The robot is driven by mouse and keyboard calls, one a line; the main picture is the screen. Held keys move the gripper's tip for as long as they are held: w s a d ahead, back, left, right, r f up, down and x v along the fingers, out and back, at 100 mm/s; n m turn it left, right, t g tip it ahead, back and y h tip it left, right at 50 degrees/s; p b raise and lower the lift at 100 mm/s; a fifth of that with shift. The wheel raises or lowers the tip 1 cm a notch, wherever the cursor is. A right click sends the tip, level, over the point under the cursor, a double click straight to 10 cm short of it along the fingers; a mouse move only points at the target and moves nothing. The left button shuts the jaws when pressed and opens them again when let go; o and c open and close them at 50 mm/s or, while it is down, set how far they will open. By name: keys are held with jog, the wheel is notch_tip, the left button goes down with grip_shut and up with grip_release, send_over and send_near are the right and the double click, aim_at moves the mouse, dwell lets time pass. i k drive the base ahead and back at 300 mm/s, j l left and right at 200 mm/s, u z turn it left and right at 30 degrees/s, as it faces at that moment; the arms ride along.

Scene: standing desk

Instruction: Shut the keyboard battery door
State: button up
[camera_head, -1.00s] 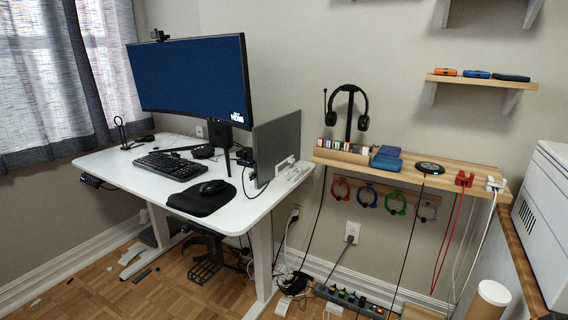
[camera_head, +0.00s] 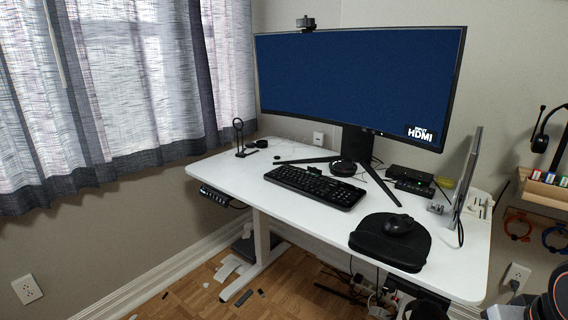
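The black keyboard (camera_head: 300,184) lies on the white standing desk (camera_head: 255,199), in front of the monitor stand. Its keys face up. I cannot make out a battery door on it or tell whether one is open; the underside is hidden. My gripper does not show in this view. A dark part with an orange patch at the bottom right corner may be part of my arm, but I cannot be sure.
A mouse (camera_head: 398,224) sits on a black mouse pad (camera_head: 372,247) to the right of the keyboard. The monitor (camera_head: 350,82) stands behind it. A thin grey panel (camera_head: 467,180) stands at the desk's right end. The desk's front left is clear.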

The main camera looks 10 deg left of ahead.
aim_at(314, 169)
jog(key=i+j, duration=0.1)
jog(key=j, duration=0.25)
jog(key=i+j, duration=0.1)
jog(key=j, duration=0.2)
jog(key=i+j+u, duration=0.1)
jog(key=j, duration=0.25)
jog(key=i+j, duration=0.1)
jog(key=j, duration=0.2)
